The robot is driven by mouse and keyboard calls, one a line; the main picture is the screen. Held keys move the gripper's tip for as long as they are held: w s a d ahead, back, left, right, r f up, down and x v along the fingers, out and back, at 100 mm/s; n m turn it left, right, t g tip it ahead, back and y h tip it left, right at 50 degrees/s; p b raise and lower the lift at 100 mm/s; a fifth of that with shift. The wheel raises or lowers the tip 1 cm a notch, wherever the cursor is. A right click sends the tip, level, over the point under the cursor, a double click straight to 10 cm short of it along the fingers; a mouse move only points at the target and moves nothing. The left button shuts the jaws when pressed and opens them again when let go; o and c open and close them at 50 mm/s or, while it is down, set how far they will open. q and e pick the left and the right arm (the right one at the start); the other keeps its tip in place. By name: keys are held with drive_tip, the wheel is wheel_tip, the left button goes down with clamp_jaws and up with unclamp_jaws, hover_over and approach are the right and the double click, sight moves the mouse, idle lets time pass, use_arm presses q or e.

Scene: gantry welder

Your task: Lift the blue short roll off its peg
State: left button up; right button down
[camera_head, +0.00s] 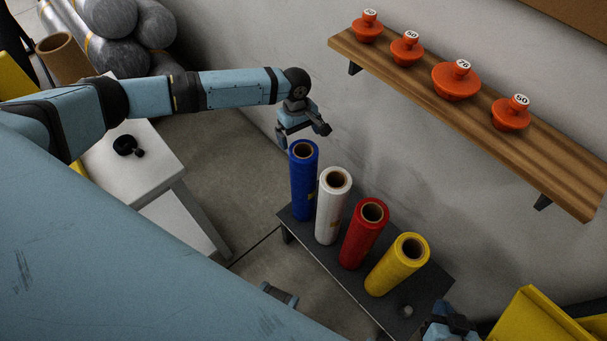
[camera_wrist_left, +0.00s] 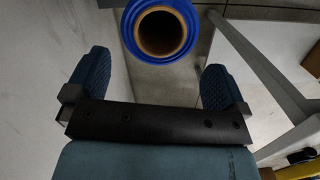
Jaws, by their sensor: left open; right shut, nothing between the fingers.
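The blue roll (camera_head: 304,182) stands upright at the far left end of a row on a low dark stand (camera_head: 345,287). My left gripper (camera_head: 304,134) is open just above its top. In the left wrist view the roll's blue rim and brown core (camera_wrist_left: 161,32) show beyond the gap between my open fingers (camera_wrist_left: 154,70), and nothing is held. The peg is hidden. My right gripper (camera_head: 447,328) is partly in view at the bottom edge, shut and empty, near the stand's right end.
White (camera_head: 329,207), red (camera_head: 363,234) and yellow (camera_head: 398,264) rolls stand close beside the blue one. A wooden wall shelf (camera_head: 470,115) with several orange weights is to the right. A white table (camera_head: 135,165) is at left; a yellow bin (camera_head: 540,318) is at lower right.

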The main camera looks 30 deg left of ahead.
sight(301, 143)
use_arm(q)
wheel_tip(301, 143, down, 4)
drive_tip(key=shift+d+r, duration=0.15)
drive_tip(key=shift+s+d+f+b, duration=0.1)
drive_tip(key=shift+d+f+b, duration=0.05)
drive_tip(key=shift+f, duration=0.75)
drive_tip(key=shift+s+d+f+b, duration=0.1)
drive_tip(key=shift+d+f+b, duration=0.1)
drive_tip(key=shift+f, duration=0.65)
drive_tip(key=shift+s+d+f+b, duration=0.1)
drive_tip(key=shift+d+f, duration=0.05)
drive_tip(key=shift+f, duration=0.75)
drive_tip(key=shift+c, duration=0.5)
drive_tip(key=c, duration=1.4)
drive_tip(key=shift+w+r, duration=0.15)
drive_tip(key=shift+c, duration=0.2)
